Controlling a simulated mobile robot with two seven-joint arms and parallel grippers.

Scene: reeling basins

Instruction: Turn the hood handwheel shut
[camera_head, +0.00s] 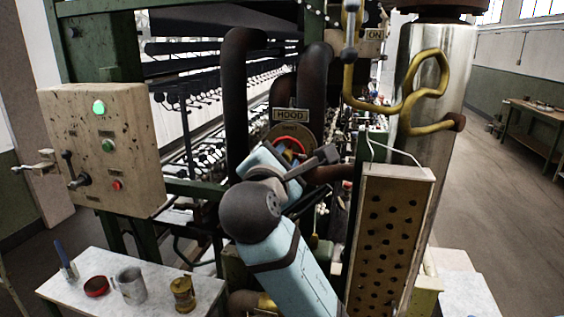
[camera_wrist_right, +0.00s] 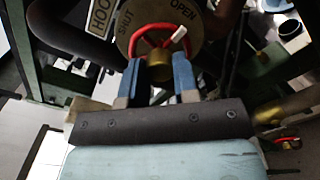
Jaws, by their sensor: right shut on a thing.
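The red hood handwheel (camera_wrist_right: 160,38) sits in front of a round plate marked SHUT on the left and OPEN on the upper right. A white mark on its rim lies at the upper right, towards OPEN. A brass hub shows below it. The handwheel also shows in the head view (camera_head: 291,145), partly hidden by my right arm. My right gripper (camera_wrist_right: 161,68) has its two blue fingers at the lower rim and is shut on the handwheel. The exact contact is hard to see. A HOOD sign (camera_head: 290,115) is above. My left gripper is not in view.
Dark pipes (camera_head: 240,100) rise beside the wheel. A control box (camera_head: 105,150) with a green light stands left. A perforated panel (camera_head: 390,240) and a metal column (camera_head: 432,110) stand close on the right. A table (camera_head: 140,310) holds a mug and other small items.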

